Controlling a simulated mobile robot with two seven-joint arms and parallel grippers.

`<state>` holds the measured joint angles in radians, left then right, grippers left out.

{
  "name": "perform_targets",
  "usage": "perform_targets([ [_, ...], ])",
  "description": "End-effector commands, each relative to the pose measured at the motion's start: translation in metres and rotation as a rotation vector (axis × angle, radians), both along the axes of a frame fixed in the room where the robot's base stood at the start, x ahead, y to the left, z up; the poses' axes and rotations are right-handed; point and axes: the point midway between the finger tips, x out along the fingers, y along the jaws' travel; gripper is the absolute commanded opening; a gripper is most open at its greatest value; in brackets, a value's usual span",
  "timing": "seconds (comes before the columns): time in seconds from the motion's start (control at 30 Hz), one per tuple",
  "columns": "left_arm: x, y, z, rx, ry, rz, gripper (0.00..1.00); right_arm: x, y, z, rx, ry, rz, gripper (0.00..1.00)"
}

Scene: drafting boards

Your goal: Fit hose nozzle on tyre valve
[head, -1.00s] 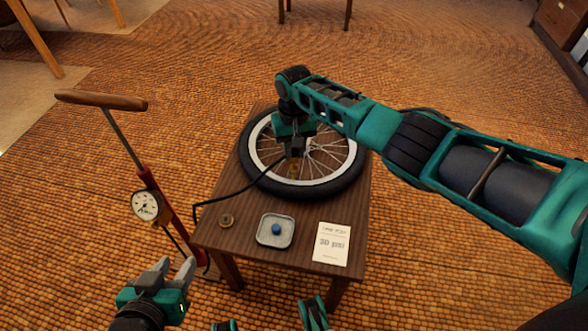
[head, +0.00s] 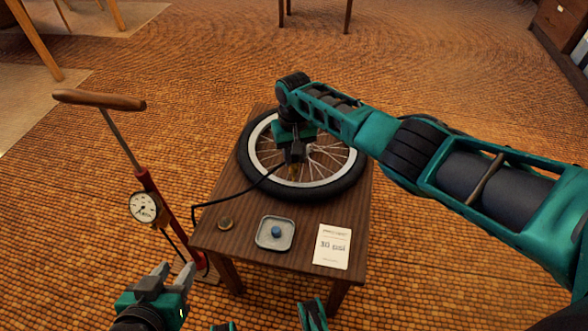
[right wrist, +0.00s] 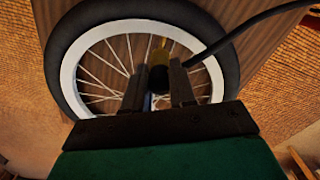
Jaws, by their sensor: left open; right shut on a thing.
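The wheel with its black tyre (head: 312,194) lies flat on the small wooden table, and it also shows in the right wrist view (right wrist: 62,73). My right gripper (head: 293,163) is over the wheel's spokes, inside the rim. It is shut on the hose nozzle (right wrist: 158,76), a dark piece with a brassy part beyond it. The black hose (head: 237,199) runs from there over the table's left edge toward the pump. I cannot tell whether the nozzle touches the valve, which I cannot make out clearly. My left gripper (head: 170,280) is open and empty, left of the table.
A red floor pump (head: 160,205) with a wooden handle and a dial gauge (head: 144,207) stands left of the table (head: 215,242). On the table's front lie a small round brown piece (head: 225,223), a tray (head: 262,242) holding a blue cap (head: 276,231), and a card (head: 332,246) reading 30 psi.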

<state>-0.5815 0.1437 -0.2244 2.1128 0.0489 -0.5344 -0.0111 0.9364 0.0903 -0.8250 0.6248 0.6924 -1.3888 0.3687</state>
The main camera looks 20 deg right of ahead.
Motion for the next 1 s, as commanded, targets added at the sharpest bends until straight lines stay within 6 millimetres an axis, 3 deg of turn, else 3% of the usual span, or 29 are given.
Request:
perform_targets([
  [0.4,0.0,0.0,-0.0089,0.0,0.0,0.0,0.43,-0.0001,0.0006,-0.0117,0.001,0.0,0.0,0.0],
  [0.43,0.0001,0.0,-0.0082,0.0,0.0,0.0,0.43,0.0001,0.0006,-0.0107,0.001,0.0,0.0,0.27],
  [0.7,0.0,-0.0002,-0.0076,0.0,-0.001,0.0,0.43,0.0001,0.0003,-0.0101,0.001,0.0,0.0,0.53],
  [1.0,-0.0002,-0.0003,-0.0076,-0.001,0.0,-0.001,0.43,0.0,0.0,-0.0103,0.0,0.0,0.0,0.55],
])
